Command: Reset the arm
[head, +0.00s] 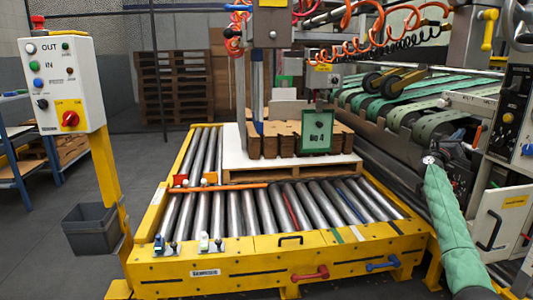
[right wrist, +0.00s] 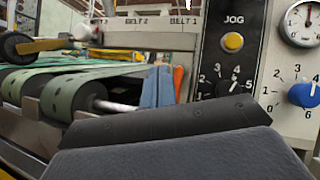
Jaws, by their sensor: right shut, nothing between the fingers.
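My right arm, in a green padded sleeve (head: 447,225), reaches up from the lower right in the head view, beside the machine at the right. Its end lies near the machine's side, and the fingers there are small and hard to make out. In the right wrist view the dark fingers of my right gripper (right wrist: 165,139) fill the bottom, closed together with nothing between them. They are in front of a control panel with a yellow JOG button (right wrist: 233,42) and a blue knob (right wrist: 304,94). My left gripper is not in the head view.
A roller conveyor (head: 285,247) with a yellow frame carries a pallet (head: 290,172) with stacked brown blanks (head: 285,138). Green belts (head: 410,120) run at the right. A control box (head: 62,85) stands at the left. Dark floor is clear at the lower left.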

